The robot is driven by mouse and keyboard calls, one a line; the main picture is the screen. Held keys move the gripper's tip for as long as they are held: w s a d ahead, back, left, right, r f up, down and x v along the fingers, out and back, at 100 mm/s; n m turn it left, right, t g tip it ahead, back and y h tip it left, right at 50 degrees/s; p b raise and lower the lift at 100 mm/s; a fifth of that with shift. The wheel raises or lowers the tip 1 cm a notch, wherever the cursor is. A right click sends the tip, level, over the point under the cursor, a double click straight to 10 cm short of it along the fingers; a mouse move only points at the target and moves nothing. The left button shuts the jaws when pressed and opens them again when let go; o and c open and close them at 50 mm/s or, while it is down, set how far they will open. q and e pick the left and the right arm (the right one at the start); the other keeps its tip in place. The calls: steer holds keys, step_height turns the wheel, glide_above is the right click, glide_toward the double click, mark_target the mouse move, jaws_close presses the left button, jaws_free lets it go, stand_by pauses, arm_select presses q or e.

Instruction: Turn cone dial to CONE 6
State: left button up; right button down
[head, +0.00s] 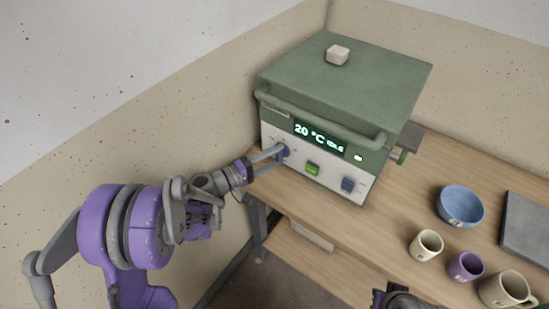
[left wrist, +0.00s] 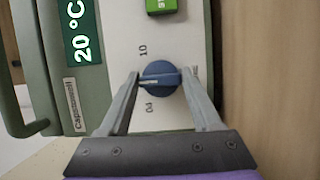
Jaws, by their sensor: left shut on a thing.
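The kiln (head: 345,95) is a green box with a pale front panel and stands on the wooden bench. Its blue cone dial (head: 285,152) is at the left of the panel. In the left wrist view the dial (left wrist: 168,82) shows a pale pointer line toward picture left, between the marks 10 and 04. My left gripper (head: 276,155) is shut on the dial, with one finger on each side of it, as the left wrist view also shows (left wrist: 162,78). The lit display (head: 318,138) reads 20 °C; its smaller text is unclear. My right gripper (head: 400,299) shows only partly at the bottom edge.
A green button (head: 312,169) and another blue knob (head: 348,185) are right of the dial. A handle bar (head: 320,122) runs above the panel. A small pale block (head: 338,55) lies on top. A blue bowl (head: 460,205) and several cups (head: 426,245) stand at right.

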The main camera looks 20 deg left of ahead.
stand_by(0.4)
arm_select(q)
steer(key=o, duration=1.4)
